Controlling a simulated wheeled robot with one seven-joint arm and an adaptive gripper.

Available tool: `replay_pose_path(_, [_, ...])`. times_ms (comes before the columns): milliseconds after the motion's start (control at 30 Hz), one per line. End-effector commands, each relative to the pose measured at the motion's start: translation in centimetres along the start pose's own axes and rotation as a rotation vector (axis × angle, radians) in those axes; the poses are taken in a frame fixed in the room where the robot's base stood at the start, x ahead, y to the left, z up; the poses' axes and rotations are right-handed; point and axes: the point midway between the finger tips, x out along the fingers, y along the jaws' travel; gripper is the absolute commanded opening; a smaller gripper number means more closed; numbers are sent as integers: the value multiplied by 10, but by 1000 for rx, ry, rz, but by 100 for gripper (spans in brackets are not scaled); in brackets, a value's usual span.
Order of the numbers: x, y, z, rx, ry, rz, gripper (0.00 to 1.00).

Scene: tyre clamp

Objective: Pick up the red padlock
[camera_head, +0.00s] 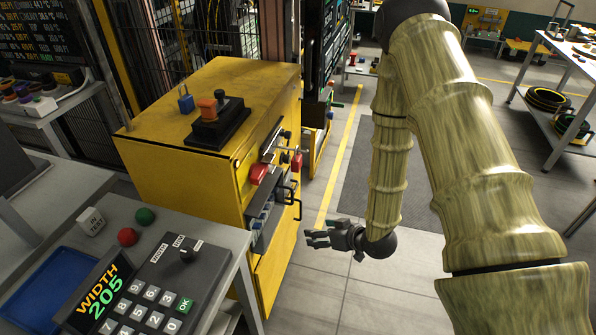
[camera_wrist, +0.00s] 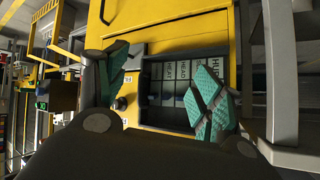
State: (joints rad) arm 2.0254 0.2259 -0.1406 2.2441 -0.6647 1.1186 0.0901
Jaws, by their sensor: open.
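On the front of the yellow cabinet, a red block (camera_head: 258,174) sits at the upper edge beside a metal lever. A smaller red piece (camera_head: 297,161) is to its right. Either could be the red padlock; I cannot tell which from this size. A blue padlock (camera_head: 186,104) stands on the cabinet top. My gripper (camera_head: 318,236) is in front of the cabinet, below and to the right of both red pieces and apart from them. In the wrist view my gripper (camera_wrist: 166,92) has its teal-padded fingers spread with nothing between them. No red padlock shows in that view.
The yellow cabinet (camera_head: 170,160) carries a black control box with an orange knob (camera_head: 207,108). Its front has an open recess with labelled items (camera_wrist: 180,72). A grey desk with a keypad (camera_head: 150,290) is at the front left. Floor right of the cabinet is clear.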

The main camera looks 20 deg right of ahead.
Motion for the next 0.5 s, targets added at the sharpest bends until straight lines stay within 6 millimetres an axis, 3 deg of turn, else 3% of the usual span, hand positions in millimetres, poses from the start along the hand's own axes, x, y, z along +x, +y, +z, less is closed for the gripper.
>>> replay_pose_path(100, [4, 23, -68, -83, 212, -100, 68])
replay_pose_path(200, [-9, 34, -117, -148, 359, -188, 68])
replay_pose_path(333, [-31, 42, -160, -221, 494, -286, 68])
replay_pose_path(500, [-52, 45, -186, -273, 580, -365, 68])
